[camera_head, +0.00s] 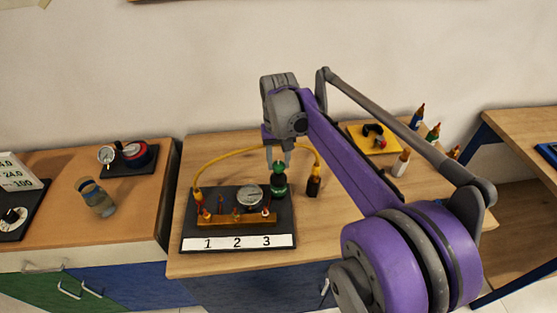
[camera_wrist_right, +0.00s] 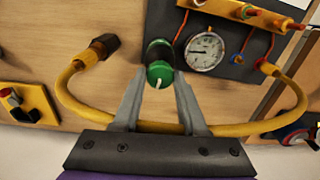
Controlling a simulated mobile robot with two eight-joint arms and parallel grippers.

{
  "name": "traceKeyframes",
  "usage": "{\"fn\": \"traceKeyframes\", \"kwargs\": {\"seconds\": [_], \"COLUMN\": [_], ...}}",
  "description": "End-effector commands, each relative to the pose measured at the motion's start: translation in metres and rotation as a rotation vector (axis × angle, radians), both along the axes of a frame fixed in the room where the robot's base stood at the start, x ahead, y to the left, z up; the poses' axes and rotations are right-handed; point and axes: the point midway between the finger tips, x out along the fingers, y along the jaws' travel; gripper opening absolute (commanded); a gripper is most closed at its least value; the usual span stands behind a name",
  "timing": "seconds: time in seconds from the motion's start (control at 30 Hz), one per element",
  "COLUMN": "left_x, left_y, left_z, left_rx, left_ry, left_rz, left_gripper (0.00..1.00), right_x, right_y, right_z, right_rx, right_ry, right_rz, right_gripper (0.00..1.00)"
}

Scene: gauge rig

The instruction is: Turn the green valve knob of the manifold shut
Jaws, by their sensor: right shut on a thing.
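The manifold is a brass block (camera_head: 236,219) on a dark board with a white strip (camera_head: 238,242) numbered 1, 2, 3. A round gauge (camera_head: 250,196) stands behind the block, and it also shows in the right wrist view (camera_wrist_right: 205,52). The green valve knob (camera_head: 278,190) is at the board's back right corner. In the right wrist view the green knob (camera_wrist_right: 160,72) has a white mark on top and sits between the fingertips. My right gripper (camera_head: 279,165) comes down from above and is shut on the knob. My left gripper is not in view.
A yellow hose (camera_head: 240,153) arches behind the manifold to a dark fitting (camera_head: 314,182) right of the knob.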

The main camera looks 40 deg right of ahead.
Motion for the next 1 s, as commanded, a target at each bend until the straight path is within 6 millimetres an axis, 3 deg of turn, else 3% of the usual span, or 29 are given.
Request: {"fn": "traceKeyframes", "kwargs": {"seconds": [1.0], "left_x": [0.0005], "left_y": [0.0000], "left_z": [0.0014], "left_rx": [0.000], "left_ry": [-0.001], "left_rz": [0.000], "left_gripper": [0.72], "right_x": [0.0000], "right_y": [0.0001], "right_z": [0.0002], "right_rx": [0.000], "right_ry": [0.000], "right_rz": [-0.900], "right_gripper": [0.00]}}
